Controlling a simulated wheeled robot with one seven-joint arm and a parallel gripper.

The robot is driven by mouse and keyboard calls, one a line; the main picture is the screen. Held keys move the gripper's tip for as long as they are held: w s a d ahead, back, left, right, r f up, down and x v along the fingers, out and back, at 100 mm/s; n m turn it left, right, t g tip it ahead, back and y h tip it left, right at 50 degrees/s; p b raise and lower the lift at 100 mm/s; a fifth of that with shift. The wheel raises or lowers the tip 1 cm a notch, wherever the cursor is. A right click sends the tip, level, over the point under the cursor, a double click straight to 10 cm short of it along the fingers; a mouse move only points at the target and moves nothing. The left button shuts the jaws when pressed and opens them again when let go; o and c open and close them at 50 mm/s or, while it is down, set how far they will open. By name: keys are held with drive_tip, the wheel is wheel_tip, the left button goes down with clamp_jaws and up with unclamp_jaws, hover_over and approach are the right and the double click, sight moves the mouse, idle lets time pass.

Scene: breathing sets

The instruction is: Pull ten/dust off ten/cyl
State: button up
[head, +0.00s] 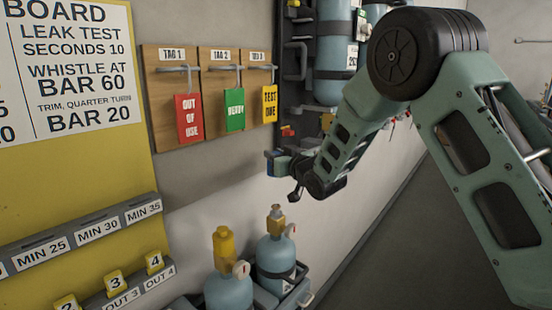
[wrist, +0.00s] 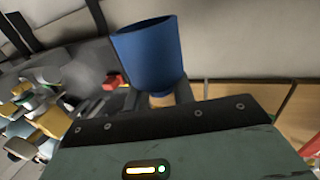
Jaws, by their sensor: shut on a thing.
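My gripper (wrist: 160,98) is shut on a blue cup-shaped cap (wrist: 148,55), whose wide end points away from the fingers. In the head view my gripper (head: 280,161) is in the air in front of the wall, and a bit of the blue cap (head: 270,164) shows at its tip. The cap touches no cylinder that I can see. Below stand two light-blue cylinders: one with a bare brass valve (head: 276,258) and one with a yellow cap (head: 224,245) on top. I cannot tell which cylinder is ten/cyl.
Tag boards (head: 205,98) with red, green and yellow tags hang left of my gripper. A dark wall rack (head: 293,60) holds more blue cylinders (head: 333,50) behind my arm. A grey slotted rail (head: 85,235) is at lower left. Floor (head: 400,240) at right is clear.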

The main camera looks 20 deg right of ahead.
drive_tip(key=shift+r+p, duration=0.35)
drive_tip(key=shift+r, duration=0.8)
